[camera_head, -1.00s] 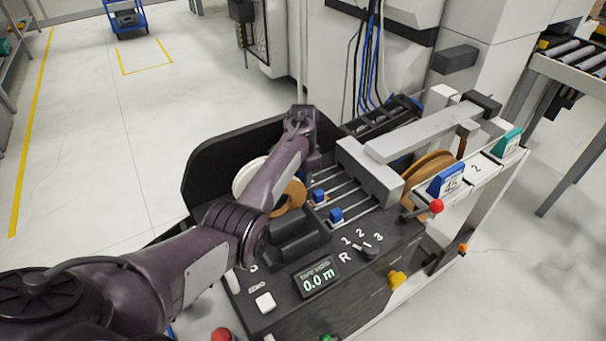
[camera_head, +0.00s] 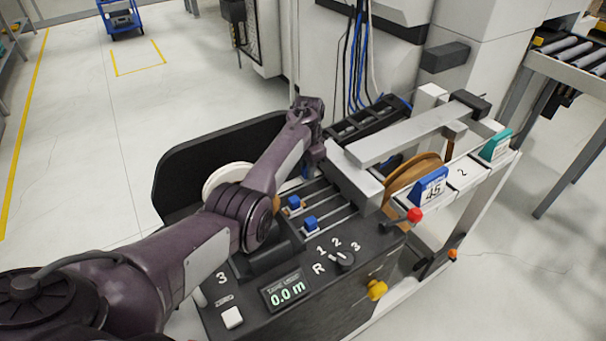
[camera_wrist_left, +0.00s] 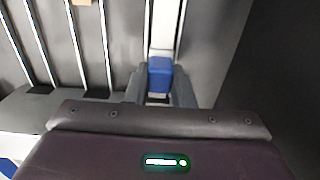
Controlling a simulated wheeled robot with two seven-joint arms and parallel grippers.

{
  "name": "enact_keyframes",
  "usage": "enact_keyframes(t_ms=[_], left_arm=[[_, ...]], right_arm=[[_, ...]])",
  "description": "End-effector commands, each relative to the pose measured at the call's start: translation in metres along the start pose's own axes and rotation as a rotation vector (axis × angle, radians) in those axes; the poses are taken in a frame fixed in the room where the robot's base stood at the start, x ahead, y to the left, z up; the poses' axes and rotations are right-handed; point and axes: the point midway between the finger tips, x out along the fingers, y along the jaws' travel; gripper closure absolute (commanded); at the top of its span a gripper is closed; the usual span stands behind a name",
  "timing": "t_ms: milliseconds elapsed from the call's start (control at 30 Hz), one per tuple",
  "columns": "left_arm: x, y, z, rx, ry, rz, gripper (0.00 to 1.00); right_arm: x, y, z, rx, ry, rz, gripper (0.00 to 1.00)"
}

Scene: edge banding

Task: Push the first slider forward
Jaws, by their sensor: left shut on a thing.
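My left gripper (camera_head: 313,163) is low over the far end of the slotted rails (camera_head: 335,200) on the black machine. In the left wrist view its two fingers (camera_wrist_left: 159,92) are shut on a blue slider (camera_wrist_left: 160,72), one on each side. This slider sits on a pale rail (camera_wrist_left: 166,25). In the head view the held slider (camera_head: 306,172) is mostly hidden by the gripper. Two other blue sliders, one (camera_head: 294,204) in the middle and one (camera_head: 311,223) nearest me, stand on their own rails. My right gripper is not in view.
A grey block (camera_head: 354,180) stands at the right end of the rails. Front controls include a display (camera_head: 286,290) reading 0.0 m, a selector knob (camera_head: 345,260) and a red ball lever (camera_head: 414,215). A black guard (camera_head: 170,185) rises at left. Brown rolls (camera_head: 415,175) sit at right.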

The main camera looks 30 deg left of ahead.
Motion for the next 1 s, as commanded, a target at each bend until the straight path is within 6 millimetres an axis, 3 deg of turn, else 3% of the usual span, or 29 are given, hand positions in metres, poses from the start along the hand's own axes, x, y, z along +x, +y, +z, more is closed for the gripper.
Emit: enact_keyframes(t_ms=[133, 333, 367, 533, 833, 1000], left_arm=[[0.0, 0.001, -0.007, 0.002, 0.01, -0.006, 1.0], [-0.002, 0.001, -0.007, 0.002, 0.011, -0.007, 1.0], [-0.002, 0.001, -0.007, 0.002, 0.011, -0.007, 0.77], [-0.001, 0.001, -0.006, 0.002, 0.009, -0.006, 0.56], [-0.002, 0.001, -0.006, 0.001, 0.007, -0.005, 0.56], [-0.024, 0.001, -0.006, 0.002, 0.009, -0.006, 0.56]], right_arm=[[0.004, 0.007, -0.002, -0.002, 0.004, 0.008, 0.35], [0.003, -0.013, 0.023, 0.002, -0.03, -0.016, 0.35], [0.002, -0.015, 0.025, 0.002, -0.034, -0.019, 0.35], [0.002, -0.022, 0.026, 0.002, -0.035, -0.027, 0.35], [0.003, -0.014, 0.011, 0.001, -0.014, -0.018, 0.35], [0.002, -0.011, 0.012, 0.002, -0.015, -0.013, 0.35]])
